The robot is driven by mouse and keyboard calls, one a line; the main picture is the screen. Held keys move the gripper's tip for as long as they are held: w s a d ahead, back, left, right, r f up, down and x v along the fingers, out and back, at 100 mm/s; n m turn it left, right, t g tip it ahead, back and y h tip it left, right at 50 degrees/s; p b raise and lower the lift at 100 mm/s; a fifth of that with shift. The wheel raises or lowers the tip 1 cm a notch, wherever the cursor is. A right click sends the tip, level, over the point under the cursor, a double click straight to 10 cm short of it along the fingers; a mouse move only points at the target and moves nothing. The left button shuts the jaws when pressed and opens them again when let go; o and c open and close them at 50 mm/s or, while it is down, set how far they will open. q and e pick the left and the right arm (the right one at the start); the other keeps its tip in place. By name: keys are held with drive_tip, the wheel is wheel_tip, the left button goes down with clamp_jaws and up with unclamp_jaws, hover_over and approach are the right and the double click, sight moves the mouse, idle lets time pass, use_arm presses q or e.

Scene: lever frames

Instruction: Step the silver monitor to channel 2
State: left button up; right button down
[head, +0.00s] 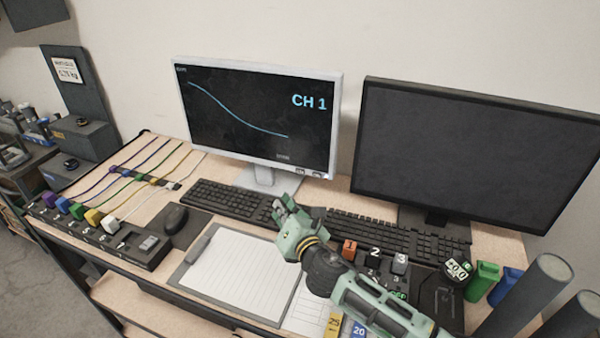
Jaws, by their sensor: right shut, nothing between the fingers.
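The silver monitor (258,118) stands at the back left of the desk. Its dark screen shows a falling blue curve and the text "CH 1". Small buttons show along its lower right bezel (310,172). My right gripper (281,208) is shut and empty. It is in front of the silver monitor's stand, over the right end of the left keyboard, apart from the bezel buttons. My right arm comes in from the lower right and hides part of the desk. My left gripper is not in view.
A black monitor (470,150) with a blank screen stands at the right. Keyboards (225,200) lie before both monitors. A clipboard (235,275), a mouse (176,219) and a box with coloured plugs (100,230) are at the front left. Green (482,281) and blue holders stand at the right.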

sight(300, 171)
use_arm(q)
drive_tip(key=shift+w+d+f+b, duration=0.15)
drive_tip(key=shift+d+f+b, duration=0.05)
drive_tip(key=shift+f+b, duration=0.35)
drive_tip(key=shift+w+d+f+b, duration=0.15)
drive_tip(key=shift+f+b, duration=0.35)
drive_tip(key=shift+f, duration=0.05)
use_arm(e)
drive_tip(key=w+d, duration=0.3)
drive_tip(key=w, duration=0.4)
drive_tip(key=shift+w, duration=0.3)
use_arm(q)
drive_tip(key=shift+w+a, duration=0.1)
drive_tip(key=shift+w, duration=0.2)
use_arm(e)
drive_tip(key=shift+w+d, duration=0.1)
drive_tip(key=shift+w, duration=0.05)
drive_tip(key=shift+w+d, duration=0.1)
drive_tip(key=shift+w, duration=0.15)
